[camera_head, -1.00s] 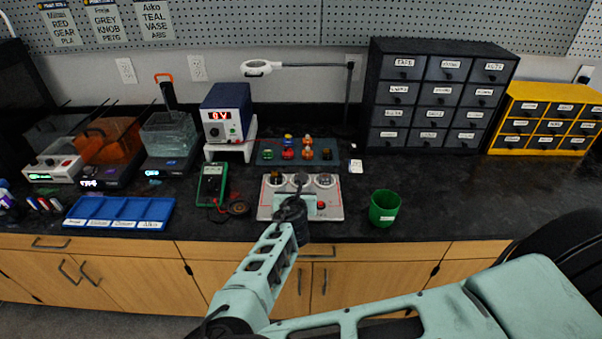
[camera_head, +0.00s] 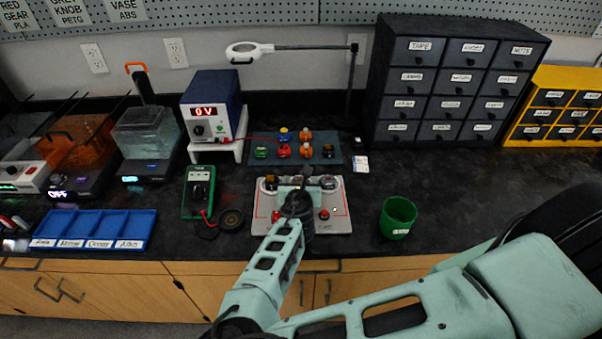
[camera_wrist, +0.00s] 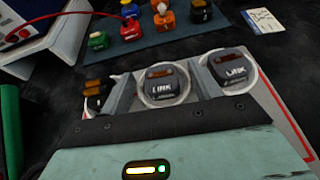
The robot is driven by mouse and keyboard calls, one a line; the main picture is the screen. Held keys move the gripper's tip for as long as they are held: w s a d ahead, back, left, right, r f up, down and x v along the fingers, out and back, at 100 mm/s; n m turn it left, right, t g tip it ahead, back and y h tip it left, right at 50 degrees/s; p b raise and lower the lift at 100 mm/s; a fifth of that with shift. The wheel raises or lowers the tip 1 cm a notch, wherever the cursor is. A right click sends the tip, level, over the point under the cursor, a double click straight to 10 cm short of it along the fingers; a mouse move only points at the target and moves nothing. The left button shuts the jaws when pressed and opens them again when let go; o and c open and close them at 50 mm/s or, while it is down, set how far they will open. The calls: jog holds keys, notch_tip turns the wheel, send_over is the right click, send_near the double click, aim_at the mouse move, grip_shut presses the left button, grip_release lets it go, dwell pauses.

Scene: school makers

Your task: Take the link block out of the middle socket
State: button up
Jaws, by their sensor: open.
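The middle link block (camera_wrist: 166,85) is dark, with LINK lettering and an orange-brown window, and sits in a round clear-rimmed socket. My open gripper (camera_wrist: 163,80) has one grey finger on each side of it; I cannot tell whether they touch it. Another link block (camera_wrist: 230,72) sits in the right socket. A dark block with orange-brown windows (camera_wrist: 95,93) sits at the left, partly hidden by a finger. In the head view, my gripper (camera_head: 297,184) is over the row of sockets on the pale board (camera_head: 264,217) and hides the middle one.
A green cup (camera_head: 397,217) stands right of the board. A multimeter (camera_head: 198,192) lies left of it. Behind is a blue mat (camera_head: 330,156) with several coloured pieces. A lamp (camera_head: 352,95) and dark drawers (camera_head: 450,80) stand farther back. Counter right of the cup is clear.

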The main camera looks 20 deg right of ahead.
jog(key=shift+w+d+f, duration=0.1)
jog(key=shift+w, duration=0.15)
jog(key=c, duration=1.1)
